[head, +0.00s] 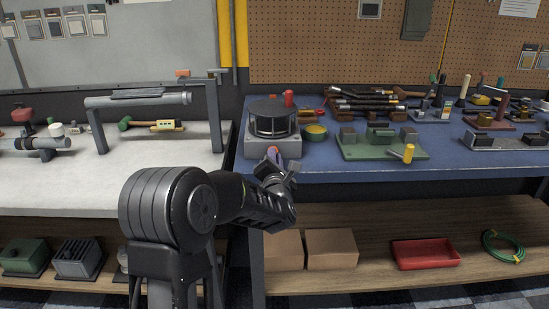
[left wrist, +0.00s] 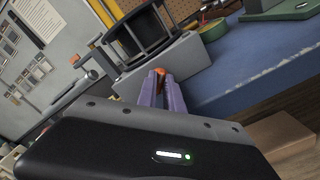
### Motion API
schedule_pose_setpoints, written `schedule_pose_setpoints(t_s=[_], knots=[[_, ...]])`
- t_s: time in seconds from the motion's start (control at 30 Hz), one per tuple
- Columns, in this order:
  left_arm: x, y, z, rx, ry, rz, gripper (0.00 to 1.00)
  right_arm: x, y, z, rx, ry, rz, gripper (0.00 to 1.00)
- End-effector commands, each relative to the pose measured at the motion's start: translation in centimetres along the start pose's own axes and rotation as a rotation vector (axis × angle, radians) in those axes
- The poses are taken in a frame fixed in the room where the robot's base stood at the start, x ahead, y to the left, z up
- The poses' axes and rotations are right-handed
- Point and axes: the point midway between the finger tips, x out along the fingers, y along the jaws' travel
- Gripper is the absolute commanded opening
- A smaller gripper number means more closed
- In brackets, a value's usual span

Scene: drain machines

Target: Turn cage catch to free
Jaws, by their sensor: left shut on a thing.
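The drain machine has a dark round cage (head: 273,119) on a grey block base (head: 258,143), at the left front corner of the blue bench. The cage (left wrist: 140,35) and base (left wrist: 172,65) also show in the left wrist view. My left gripper (head: 273,154) reaches the front of the base. Its purple fingers (left wrist: 161,88) are shut on the small orange-red cage catch (left wrist: 160,72) at the base's front face. The fingers hide most of the catch, so its exact angle cannot be told. My right gripper is not in view.
A yellow-rimmed round container (head: 315,132) and a red bottle-like thing (head: 288,98) stand close to the cage. A green fixture (head: 382,145) with a yellow-handled part is further right. A white bench (head: 150,165) with a pipe frame lies left.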

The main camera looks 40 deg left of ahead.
Motion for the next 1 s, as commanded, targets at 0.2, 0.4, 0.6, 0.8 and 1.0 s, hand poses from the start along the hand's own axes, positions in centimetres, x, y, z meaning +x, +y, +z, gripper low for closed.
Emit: schedule_pose_setpoints(t_s=[0.2,0.4,0.6,0.8,1.0], knots=[[0.0,0.0,0.0,0.000,0.000,-0.001,0.00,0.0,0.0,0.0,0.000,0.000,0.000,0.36],[0.0,-0.1,0.0,0.010,0.000,-0.001,0.00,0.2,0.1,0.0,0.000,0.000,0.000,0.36],[0.0,-0.2,-0.1,0.063,-0.001,-0.001,0.00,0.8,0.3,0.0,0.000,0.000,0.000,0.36],[-0.1,-0.3,-0.2,0.176,-0.001,0.000,0.00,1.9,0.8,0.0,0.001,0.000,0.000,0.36],[0.0,-0.4,-0.2,0.334,-0.001,0.000,0.00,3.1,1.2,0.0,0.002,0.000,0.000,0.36]])
